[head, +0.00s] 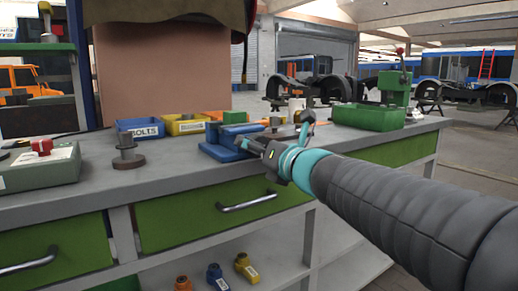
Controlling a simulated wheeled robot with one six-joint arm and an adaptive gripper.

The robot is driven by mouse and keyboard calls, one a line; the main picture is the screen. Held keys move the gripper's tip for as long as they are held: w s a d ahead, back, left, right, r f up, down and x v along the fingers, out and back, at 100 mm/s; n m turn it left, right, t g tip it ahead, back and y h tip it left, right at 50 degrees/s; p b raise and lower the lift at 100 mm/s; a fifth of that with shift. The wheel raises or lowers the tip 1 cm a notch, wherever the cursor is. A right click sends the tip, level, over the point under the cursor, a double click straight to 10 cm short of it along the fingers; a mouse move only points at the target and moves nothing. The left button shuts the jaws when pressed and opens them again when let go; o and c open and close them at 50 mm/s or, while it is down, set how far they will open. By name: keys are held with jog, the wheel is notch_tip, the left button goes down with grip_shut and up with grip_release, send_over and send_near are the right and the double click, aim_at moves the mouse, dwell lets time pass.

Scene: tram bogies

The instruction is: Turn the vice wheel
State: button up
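The blue vice (226,141) sits on the grey workbench near its front edge, in the middle of the head view. My gripper (272,146), with a teal band behind it, is at the right side of the vice, reaching in from the lower right. The vice wheel cannot be made out clearly; the gripper covers that side of the vice. Whether the fingers touch the vice or its wheel, and whether they are open or shut, is too small to tell.
On the workbench (100,178) stand a blue bin (140,131) labelled BOLTS, a yellow bin (186,126), a dark spindle-like part (128,158), a green case (40,168) at left and a green tray (368,118) at right. Drawer handles (247,203) stick out in front.

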jog(key=v, duration=1.2)
dwell(0.6)
